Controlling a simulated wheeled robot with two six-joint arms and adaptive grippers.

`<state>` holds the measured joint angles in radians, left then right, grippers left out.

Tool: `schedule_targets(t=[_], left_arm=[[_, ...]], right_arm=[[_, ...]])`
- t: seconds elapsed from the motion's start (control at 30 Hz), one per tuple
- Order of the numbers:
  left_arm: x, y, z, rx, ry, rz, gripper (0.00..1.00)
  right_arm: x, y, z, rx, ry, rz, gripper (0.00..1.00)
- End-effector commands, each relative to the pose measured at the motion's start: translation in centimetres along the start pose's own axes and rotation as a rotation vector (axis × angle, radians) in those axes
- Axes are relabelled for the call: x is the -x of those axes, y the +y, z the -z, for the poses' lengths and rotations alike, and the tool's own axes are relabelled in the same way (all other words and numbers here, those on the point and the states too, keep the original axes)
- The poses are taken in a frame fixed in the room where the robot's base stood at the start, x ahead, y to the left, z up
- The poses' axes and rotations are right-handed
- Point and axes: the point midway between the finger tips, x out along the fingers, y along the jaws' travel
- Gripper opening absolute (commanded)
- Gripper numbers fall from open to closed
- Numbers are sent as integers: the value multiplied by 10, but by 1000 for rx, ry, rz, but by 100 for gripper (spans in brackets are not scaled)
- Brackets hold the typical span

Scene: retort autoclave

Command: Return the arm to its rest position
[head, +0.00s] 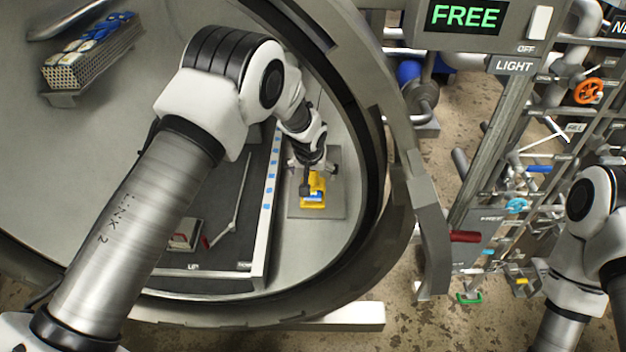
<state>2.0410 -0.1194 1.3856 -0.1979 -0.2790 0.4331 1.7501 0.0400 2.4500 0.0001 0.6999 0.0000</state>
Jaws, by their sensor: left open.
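My left arm comes in from the lower left and reaches through the round opening of the autoclave (365,130). My left gripper (312,185) is small in the picture, pointing down, and open. It is right above a yellow object (313,202) on a grey plate (330,212) inside the vessel. I cannot tell whether the fingers touch the yellow object. My right arm shows at the right edge, and its gripper is not in view.
A perforated basket (75,72) with blue and white packs sits at the upper left. A dark tray (230,255) lies left of the plate. Pipes, an orange valve wheel (589,91) and a red handle (466,237) stand right of the opening. The display (464,16) reads FREE.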

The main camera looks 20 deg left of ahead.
Motion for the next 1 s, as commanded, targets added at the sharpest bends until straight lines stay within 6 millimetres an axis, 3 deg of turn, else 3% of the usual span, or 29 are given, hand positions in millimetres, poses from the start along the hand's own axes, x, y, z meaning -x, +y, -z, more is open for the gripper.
schedule_targets(t=[0.1,0.27,0.47,0.57,0.67,0.83,0.93,1.0], left_arm=[[31,0,1,-1,2,0,100],[56,0,0,-2,1,0,100],[61,0,-2,0,-3,0,100],[45,-2,-16,2,-35,3,100],[11,-16,-59,19,-132,15,100],[-36,-51,-200,57,-374,41,100],[-44,-70,-291,67,-485,40,100],[-38,-82,-354,67,-545,32,100]], right_arm=[[0,0,0,0,0,0,0],[0,0,0,0,0,0,0],[0,0,0,0,0,0,0],[0,0,0,0,0,0,0],[0,0,0,0,0,0,0],[0,0,0,0,0,0,0],[0,0,0,0,0,0,0],[0,0,0,0,0,0,0]])
